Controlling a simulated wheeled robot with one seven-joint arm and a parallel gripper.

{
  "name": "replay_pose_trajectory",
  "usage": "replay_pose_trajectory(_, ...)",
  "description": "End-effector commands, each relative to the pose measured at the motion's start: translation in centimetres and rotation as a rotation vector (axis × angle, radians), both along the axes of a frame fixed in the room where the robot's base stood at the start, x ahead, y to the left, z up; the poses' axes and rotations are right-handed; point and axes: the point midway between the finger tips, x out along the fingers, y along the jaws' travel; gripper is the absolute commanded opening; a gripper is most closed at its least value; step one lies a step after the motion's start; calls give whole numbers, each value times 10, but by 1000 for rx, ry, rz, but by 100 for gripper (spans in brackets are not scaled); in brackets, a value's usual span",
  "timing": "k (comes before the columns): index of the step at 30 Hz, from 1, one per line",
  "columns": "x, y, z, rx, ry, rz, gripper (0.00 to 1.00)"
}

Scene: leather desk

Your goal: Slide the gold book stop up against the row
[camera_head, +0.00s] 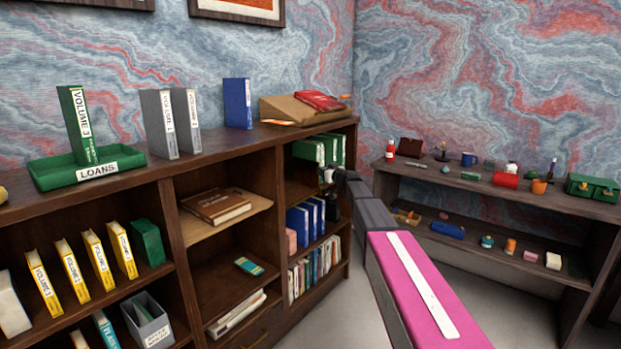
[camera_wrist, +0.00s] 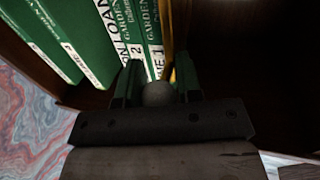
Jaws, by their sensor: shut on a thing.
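The gold book stop (camera_wrist: 180,28) shows in the wrist view as a narrow upright gold strip at the right end of the row of green books (camera_wrist: 112,28). It stands close beside the last book, and I cannot tell whether they touch. My gripper (camera_wrist: 158,80) is shut on the stop, with a rounded grey piece between its dark green fingers. The fingers hide the stop's lower part. In the head view, my gripper (camera_head: 327,176) reaches into the upper right compartment, below the green books (camera_head: 309,151); the stop cannot be made out there.
The wooden bookcase (camera_head: 270,134) encloses the row. In the wrist view, a dark empty space (camera_wrist: 250,60) lies right of the stop. Blue books (camera_head: 299,222) stand on the shelf below. A book rest with a red book (camera_head: 319,101) sits on top.

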Motion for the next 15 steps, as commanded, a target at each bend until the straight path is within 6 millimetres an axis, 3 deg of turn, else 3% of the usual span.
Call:
replay_pose_trajectory(1, 24, -15, 0, -6, -4, -9, 0)
replay_pose_trajectory(6, 67, -49, 0, -4, -3, -8, 0)
replay_pose_trajectory(15, 120, -92, 0, -4, -3, -8, 0)
